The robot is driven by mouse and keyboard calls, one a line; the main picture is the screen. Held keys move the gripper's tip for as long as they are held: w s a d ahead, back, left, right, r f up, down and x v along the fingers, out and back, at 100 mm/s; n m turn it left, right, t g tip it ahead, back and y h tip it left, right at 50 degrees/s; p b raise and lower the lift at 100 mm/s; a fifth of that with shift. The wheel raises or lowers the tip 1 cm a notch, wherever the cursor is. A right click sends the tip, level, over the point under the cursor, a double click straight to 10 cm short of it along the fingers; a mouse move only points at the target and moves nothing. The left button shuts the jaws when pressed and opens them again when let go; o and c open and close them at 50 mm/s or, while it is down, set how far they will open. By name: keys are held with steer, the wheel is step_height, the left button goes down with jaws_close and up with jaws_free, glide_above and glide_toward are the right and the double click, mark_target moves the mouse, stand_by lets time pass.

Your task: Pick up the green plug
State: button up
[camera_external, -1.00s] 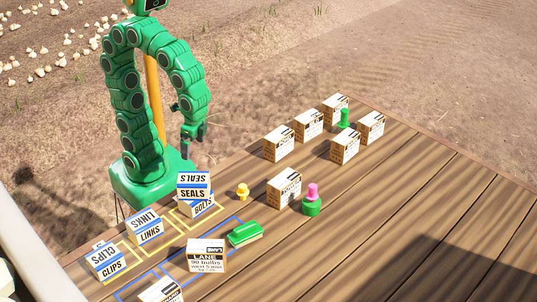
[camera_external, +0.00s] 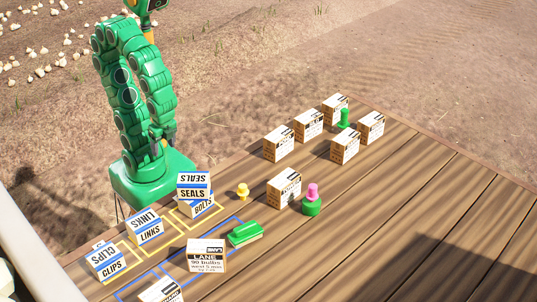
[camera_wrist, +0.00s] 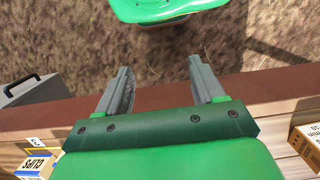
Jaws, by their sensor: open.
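The green plug (camera_external: 344,118) stands upright on the wooden deck in the external view, among several cartons at the far end. My gripper (camera_wrist: 160,72) is open and empty in the wrist view, with its two grey fingers apart over the deck's edge and the soil. In the external view my gripper hangs close to my base, far to the left of the plug, and its fingers are hard to make out. The plug does not show in the wrist view.
Cartons (camera_external: 278,144) crowd the plug. A pink plug (camera_external: 313,190) on a green base, a yellow plug (camera_external: 243,191) and a green block (camera_external: 245,234) stand nearer. Labelled boxes (camera_external: 145,227) fill the left. The deck's right side is clear.

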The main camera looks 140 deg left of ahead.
steer(key=shift+r, duration=0.1)
step_height(320, 180, up, 7)
steer(key=m+g+y, duration=0.2)
steer(key=m+y, duration=1.1)
steer(key=m, duration=0.2)
glide_above(346, 114)
steer(key=d, duration=0.4)
step_height(346, 114, down, 5)
steer(key=shift+w+f, duration=0.15)
steer(key=shift+x, duration=3.8)
steer(key=shift+d+f, duration=0.1)
steer(key=shift+f, duration=0.05)
steer(key=shift+c, duration=0.2)
